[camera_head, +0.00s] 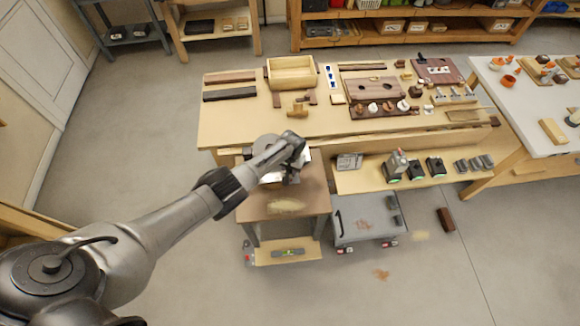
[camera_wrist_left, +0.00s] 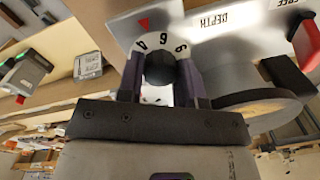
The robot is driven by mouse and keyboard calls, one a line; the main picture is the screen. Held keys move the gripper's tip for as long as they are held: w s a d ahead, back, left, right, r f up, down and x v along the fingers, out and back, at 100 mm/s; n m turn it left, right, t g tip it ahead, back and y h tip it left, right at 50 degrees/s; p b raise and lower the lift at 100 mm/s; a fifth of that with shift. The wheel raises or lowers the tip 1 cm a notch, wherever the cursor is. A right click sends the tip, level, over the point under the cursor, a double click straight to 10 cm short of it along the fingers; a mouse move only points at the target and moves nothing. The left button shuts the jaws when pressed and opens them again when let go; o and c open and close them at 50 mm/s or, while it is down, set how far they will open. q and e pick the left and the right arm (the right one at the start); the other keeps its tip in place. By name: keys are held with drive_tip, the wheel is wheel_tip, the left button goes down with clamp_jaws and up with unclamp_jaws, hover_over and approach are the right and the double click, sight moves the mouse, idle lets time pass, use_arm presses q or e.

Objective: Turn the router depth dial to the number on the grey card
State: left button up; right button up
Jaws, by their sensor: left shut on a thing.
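The depth dial (camera_wrist_left: 160,42) shows in the left wrist view as a white numbered disc with a black knob (camera_wrist_left: 160,70). The word DEPTH is printed on the grey panel (camera_wrist_left: 222,22). My left gripper (camera_wrist_left: 158,82) is shut on the knob, one finger on each side. In the head view my left gripper (camera_head: 291,174) is at the small router table (camera_head: 285,207) and hides the dial. A flat grey piece (camera_head: 348,161) may be the card; its marking is unreadable.
The workbench (camera_head: 235,125) behind holds wooden parts and a box (camera_head: 291,73). Chargers (camera_head: 412,168) stand on the lower shelf, right. A grey wheeled case (camera_head: 365,222) is on the floor.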

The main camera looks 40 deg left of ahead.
use_arm(q)
drive_tip(key=n, duration=0.2)
drive_tip(key=shift+w+r+n, duration=0.1)
drive_tip(key=shift+n, duration=0.3)
drive_tip(key=n, duration=0.4)
drive_tip(key=shift+n, duration=0.3)
drive_tip(key=n, duration=0.3)
drive_tip(key=shift+p, duration=0.3)
drive_tip(key=shift+n, duration=2.1)
drive_tip(key=shift+h, duration=0.3)
drive_tip(key=shift+a, duration=0.1)
drive_tip(key=o, duration=0.9)
